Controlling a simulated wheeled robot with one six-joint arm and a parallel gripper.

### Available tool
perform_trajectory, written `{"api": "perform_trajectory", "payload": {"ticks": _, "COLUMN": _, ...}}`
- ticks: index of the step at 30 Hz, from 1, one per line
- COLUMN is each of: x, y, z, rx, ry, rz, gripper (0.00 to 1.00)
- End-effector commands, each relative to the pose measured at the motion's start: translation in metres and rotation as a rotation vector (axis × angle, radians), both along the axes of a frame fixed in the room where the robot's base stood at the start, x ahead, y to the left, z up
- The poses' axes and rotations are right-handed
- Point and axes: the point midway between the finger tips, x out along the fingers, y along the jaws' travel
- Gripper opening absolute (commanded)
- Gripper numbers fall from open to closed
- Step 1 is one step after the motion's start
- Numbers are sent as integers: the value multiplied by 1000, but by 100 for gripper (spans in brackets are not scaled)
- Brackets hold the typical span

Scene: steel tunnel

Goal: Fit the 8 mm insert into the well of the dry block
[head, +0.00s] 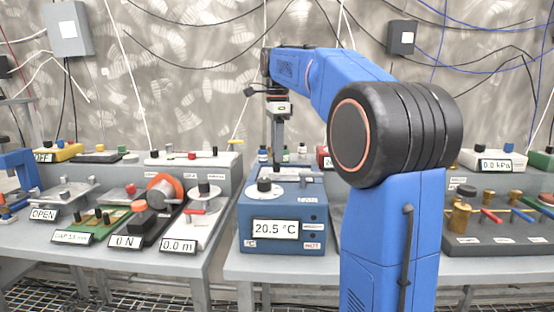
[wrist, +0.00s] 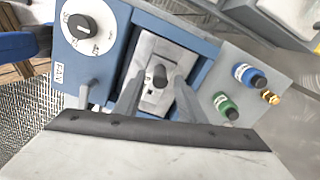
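The dry block (head: 282,222) is a blue box with a display reading 20.5 °C. My gripper (head: 278,170) points down over the back of its top. In the wrist view, my gripper's two grey fingers (wrist: 160,88) are apart, one on each side of a short dark cylinder (wrist: 160,74). The cylinder stands over a pale plate on the dry block (wrist: 112,62), with visible gaps to both fingers. I cannot tell whether it is the 8 mm insert or whether it sits in the well. No well opening shows clearly.
A dial (wrist: 78,25) and a small knob (wrist: 92,84) rise from the block's top. A blue-capped bottle (wrist: 250,77), a green-capped bottle (wrist: 228,107) and a brass fitting (wrist: 270,97) stand close beside it. Other instruments crowd the benches on both sides.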

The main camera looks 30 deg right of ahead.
Motion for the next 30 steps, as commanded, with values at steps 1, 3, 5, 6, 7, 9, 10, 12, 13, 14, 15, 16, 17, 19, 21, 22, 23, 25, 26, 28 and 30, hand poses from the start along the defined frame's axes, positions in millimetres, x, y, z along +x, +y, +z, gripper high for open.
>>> {"api": "perform_trajectory", "payload": {"ticks": 1, "x": 1, "y": 0, "z": 11, "rx": -1, "ry": -2, "rz": 0, "gripper": 37}}
{"api": "perform_trajectory", "payload": {"ticks": 3, "x": 1, "y": 0, "z": 25, "rx": -1, "ry": -2, "rz": 0, "gripper": 37}}
{"api": "perform_trajectory", "payload": {"ticks": 5, "x": 1, "y": 0, "z": 37, "rx": -1, "ry": -2, "rz": 0, "gripper": 37}}
{"api": "perform_trajectory", "payload": {"ticks": 6, "x": 1, "y": 0, "z": 44, "rx": -1, "ry": -3, "rz": 0, "gripper": 37}}
{"api": "perform_trajectory", "payload": {"ticks": 7, "x": 1, "y": 0, "z": 50, "rx": -1, "ry": -3, "rz": 0, "gripper": 37}}
{"api": "perform_trajectory", "payload": {"ticks": 9, "x": 1, "y": 0, "z": 61, "rx": -1, "ry": -2, "rz": 0, "gripper": 37}}
{"api": "perform_trajectory", "payload": {"ticks": 10, "x": 1, "y": 0, "z": 65, "rx": 0, "ry": -1, "rz": 0, "gripper": 37}}
{"api": "perform_trajectory", "payload": {"ticks": 12, "x": 1, "y": 0, "z": 74, "rx": 0, "ry": 0, "rz": 0, "gripper": 37}}
{"api": "perform_trajectory", "payload": {"ticks": 13, "x": 1, "y": 0, "z": 77, "rx": 0, "ry": -1, "rz": 0, "gripper": 37}}
{"api": "perform_trajectory", "payload": {"ticks": 14, "x": 1, "y": 0, "z": 80, "rx": -1, "ry": -2, "rz": 0, "gripper": 37}}
{"api": "perform_trajectory", "payload": {"ticks": 15, "x": 0, "y": 0, "z": 83, "rx": 0, "ry": -1, "rz": 0, "gripper": 37}}
{"api": "perform_trajectory", "payload": {"ticks": 16, "x": 0, "y": 0, "z": 84, "rx": 0, "ry": -1, "rz": 0, "gripper": 37}}
{"api": "perform_trajectory", "payload": {"ticks": 17, "x": 0, "y": 0, "z": 86, "rx": 0, "ry": 0, "rz": 0, "gripper": 37}}
{"api": "perform_trajectory", "payload": {"ticks": 19, "x": 0, "y": 0, "z": 88, "rx": 0, "ry": 0, "rz": 0, "gripper": 37}}
{"api": "perform_trajectory", "payload": {"ticks": 21, "x": 0, "y": 0, "z": 89, "rx": 0, "ry": 0, "rz": 0, "gripper": 37}}
{"api": "perform_trajectory", "payload": {"ticks": 22, "x": 0, "y": 0, "z": 89, "rx": 0, "ry": 0, "rz": 0, "gripper": 37}}
{"api": "perform_trajectory", "payload": {"ticks": 23, "x": 0, "y": 0, "z": 89, "rx": 0, "ry": 0, "rz": 0, "gripper": 37}}
{"api": "perform_trajectory", "payload": {"ticks": 25, "x": 0, "y": 0, "z": 89, "rx": 0, "ry": 0, "rz": 0, "gripper": 37}}
{"api": "perform_trajectory", "payload": {"ticks": 26, "x": 0, "y": 0, "z": 89, "rx": 0, "ry": 0, "rz": 0, "gripper": 37}}
{"api": "perform_trajectory", "payload": {"ticks": 28, "x": 0, "y": 0, "z": 89, "rx": 0, "ry": 0, "rz": 0, "gripper": 37}}
{"api": "perform_trajectory", "payload": {"ticks": 30, "x": 0, "y": 0, "z": 89, "rx": 0, "ry": 0, "rz": 0, "gripper": 37}}
